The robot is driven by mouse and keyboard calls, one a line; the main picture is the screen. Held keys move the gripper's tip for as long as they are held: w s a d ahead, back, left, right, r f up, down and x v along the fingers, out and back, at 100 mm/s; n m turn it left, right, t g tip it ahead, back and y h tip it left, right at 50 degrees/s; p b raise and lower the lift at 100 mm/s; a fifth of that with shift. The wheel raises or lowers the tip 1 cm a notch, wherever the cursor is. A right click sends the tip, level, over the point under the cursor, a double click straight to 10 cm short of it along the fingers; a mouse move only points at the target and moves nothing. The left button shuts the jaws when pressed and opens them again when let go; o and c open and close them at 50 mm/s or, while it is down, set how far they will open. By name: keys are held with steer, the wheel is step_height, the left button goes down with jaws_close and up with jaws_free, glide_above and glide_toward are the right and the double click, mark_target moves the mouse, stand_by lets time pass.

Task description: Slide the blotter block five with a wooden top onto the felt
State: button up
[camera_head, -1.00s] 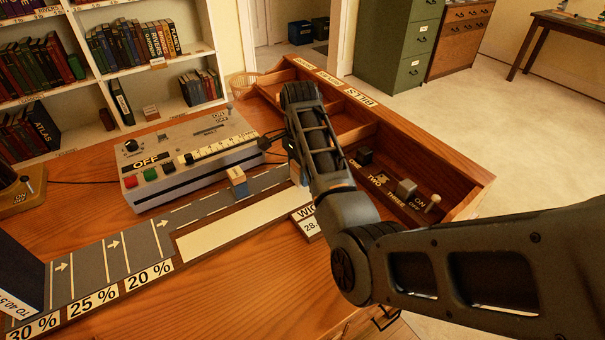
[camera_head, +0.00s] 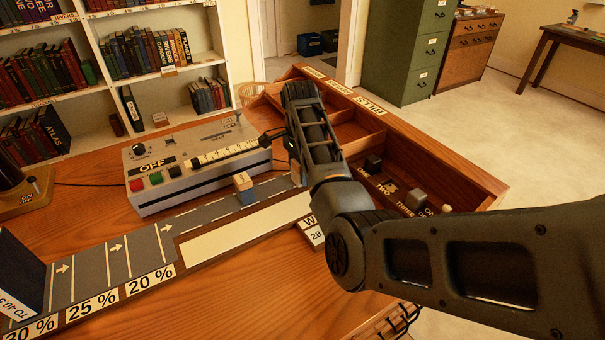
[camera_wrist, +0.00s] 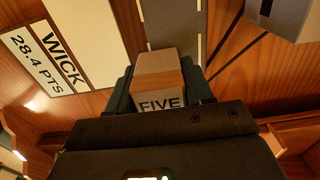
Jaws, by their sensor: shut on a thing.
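The block marked FIVE (camera_wrist: 160,66), with a light wooden top, sits between the fingers of my gripper (camera_wrist: 158,82) in the wrist view. My gripper is shut on it. The end of a grey lane strip (camera_wrist: 182,30) lies just beyond the block. I cannot tell whether the block touches the strip. In the head view the grey strip (camera_head: 205,215), likely the felt, runs along the desk with arrows and percent labels.
Another block (camera_head: 243,188) with a wooden top and blue side stands on the grey strip. A grey machine (camera_head: 195,170) marked OFF stands behind it. A WICK card (camera_wrist: 50,60) and cream strip (camera_head: 245,228) lie alongside. A wooden tray (camera_head: 440,170) with small blocks is at right.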

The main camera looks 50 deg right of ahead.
steer(key=shift+w+d+b, duration=0.3)
steer(key=shift+w+b, duration=0.3)
steer(key=shift+w, duration=0.35)
steer(key=shift+f, duration=0.2)
steer(key=o, duration=1.2)
steer(key=shift+c, duration=0.2)
steer(key=shift+r, duration=3.9)
